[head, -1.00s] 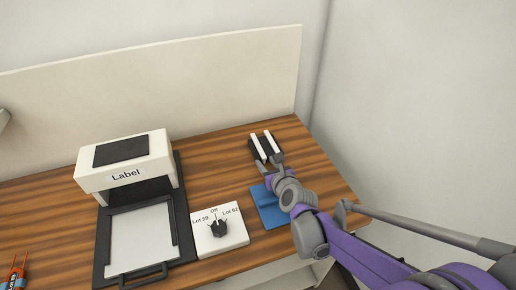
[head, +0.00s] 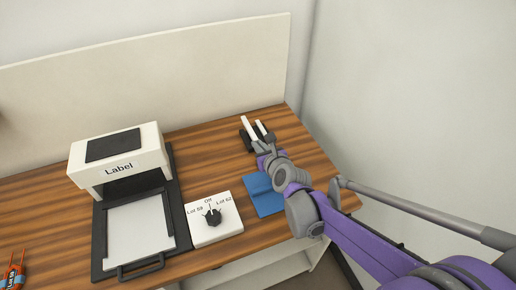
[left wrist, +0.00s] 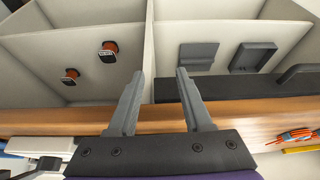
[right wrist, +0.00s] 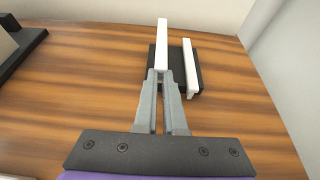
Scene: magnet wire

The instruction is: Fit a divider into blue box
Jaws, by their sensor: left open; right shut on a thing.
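My right gripper (head: 262,143) is shut on a white divider strip (right wrist: 164,42), which also shows in the head view (head: 247,127). The strip reaches out beyond the far edge of the small black holder (right wrist: 209,62) and looks raised above it. A second white divider strip (right wrist: 189,68) rests at the holder, to the right of the held one. The blue box (head: 268,202) lies on the table just nearer than the right gripper, partly hidden by my arm. My left gripper (left wrist: 154,76) is open and empty, in front of a pale compartment shelf (left wrist: 148,50).
A white label press (head: 118,160) and a white switch panel (head: 228,225) stand left of the blue box. The shelf holds orange spools (left wrist: 108,52) and grey trays (left wrist: 252,57). Orange-handled pliers (head: 14,272) lie at the table's left. The table right of the holder is bare.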

